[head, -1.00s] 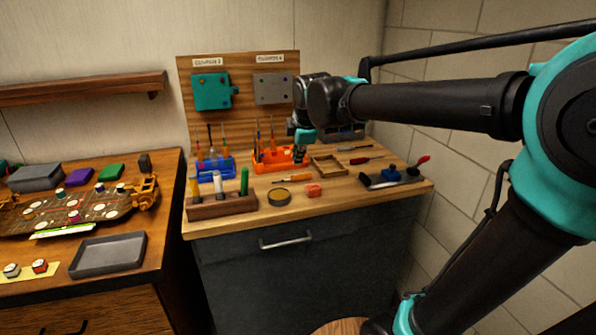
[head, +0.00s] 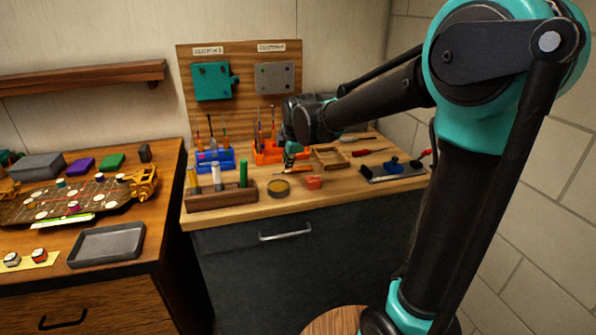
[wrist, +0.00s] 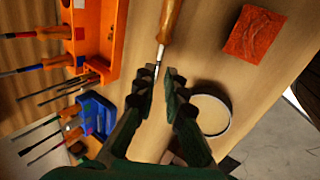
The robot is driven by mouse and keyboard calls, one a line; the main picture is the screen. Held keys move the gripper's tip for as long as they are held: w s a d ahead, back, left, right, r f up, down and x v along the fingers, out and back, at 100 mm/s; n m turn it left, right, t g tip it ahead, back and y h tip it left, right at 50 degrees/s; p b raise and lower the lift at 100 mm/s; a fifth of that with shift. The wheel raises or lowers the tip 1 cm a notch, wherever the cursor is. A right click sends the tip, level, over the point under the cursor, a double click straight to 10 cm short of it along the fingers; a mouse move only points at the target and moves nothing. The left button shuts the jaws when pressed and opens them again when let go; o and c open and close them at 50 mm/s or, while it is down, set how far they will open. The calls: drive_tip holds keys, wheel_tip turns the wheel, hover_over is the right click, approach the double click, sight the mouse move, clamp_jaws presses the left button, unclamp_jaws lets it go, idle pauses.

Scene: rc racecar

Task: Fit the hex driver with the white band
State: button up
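A tool with an orange-brown handle (wrist: 170,22) and a thin metal shaft lies on the workbench. A pale section shows where handle and shaft meet; I cannot tell if it is a white band. My gripper (wrist: 158,90) is open and empty in the wrist view, its fingertips on either side of the shaft's end, apparently above it.
A dark wooden block (head: 222,200) holds yellow, white and green pieces. A round tin (head: 279,189) and a red-orange block (head: 313,182) lie near the front edge. A wooden tray (head: 330,165) is right of the orange rack. A panel (head: 238,60) stands behind.

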sight(286, 176)
drive_tip(key=shift+x, duration=2.65)
drive_tip(key=shift+w+d, duration=0.1)
drive_tip(key=shift+c, duration=0.5)
clamp_jaws()
drive_tip(key=shift+r, duration=0.2)
